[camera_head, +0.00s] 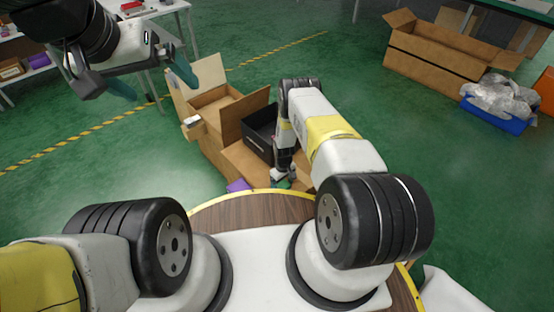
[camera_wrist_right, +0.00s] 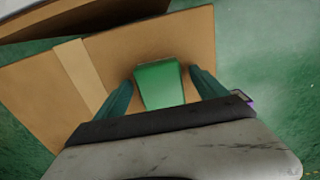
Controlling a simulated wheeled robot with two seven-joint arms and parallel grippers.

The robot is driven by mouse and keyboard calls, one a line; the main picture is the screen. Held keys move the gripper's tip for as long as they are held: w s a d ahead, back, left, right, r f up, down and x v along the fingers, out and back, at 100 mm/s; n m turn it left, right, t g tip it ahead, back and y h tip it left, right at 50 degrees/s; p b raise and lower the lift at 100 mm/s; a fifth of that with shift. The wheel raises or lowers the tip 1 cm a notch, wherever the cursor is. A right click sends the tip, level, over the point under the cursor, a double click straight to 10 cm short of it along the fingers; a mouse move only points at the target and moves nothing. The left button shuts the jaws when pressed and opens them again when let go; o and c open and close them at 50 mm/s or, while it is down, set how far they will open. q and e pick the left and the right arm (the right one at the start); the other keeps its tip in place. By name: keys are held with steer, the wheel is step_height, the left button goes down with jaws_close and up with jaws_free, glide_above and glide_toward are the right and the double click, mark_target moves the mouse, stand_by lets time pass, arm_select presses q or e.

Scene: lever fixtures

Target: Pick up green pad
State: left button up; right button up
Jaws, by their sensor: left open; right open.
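The green pad (camera_wrist_right: 160,84) shows in the right wrist view as a green block on a brown cardboard surface. It lies between the two teal fingers of my right gripper (camera_wrist_right: 160,92), with a gap visible on both sides. My right gripper is open and holds nothing. In the head view my right gripper (camera_head: 284,178) points down at the cardboard, with only a sliver of green under it; the pad is mostly hidden there. My left gripper (camera_head: 151,79) is raised at the upper left, open and empty.
An open cardboard box (camera_head: 213,104) and a black bin (camera_head: 258,146) stand close by my right gripper. A purple item (camera_head: 238,185) lies near the round wooden edge (camera_head: 249,207). At the far right are a long cardboard box (camera_head: 434,57) and a blue tray (camera_head: 494,117). Green floor lies open between.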

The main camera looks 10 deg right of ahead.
mark_target(283, 184)
steer(key=c, duration=1.5)
steer(key=shift+r, duration=0.65)
step_height(283, 184, up, 2)
steer(key=shift+w+r, duration=0.1)
steer(key=s+a, duration=0.2)
steer(key=s, duration=0.2)
steer(key=s+a+r, duration=0.1)
steer(key=s+a, duration=0.1)
steer(key=s, duration=0.3)
steer(key=s+a, duration=0.3)
steer(key=s, duration=0.2)
steer(key=shift+s+a+r, duration=0.1)
steer(key=shift+s+r, duration=0.15)
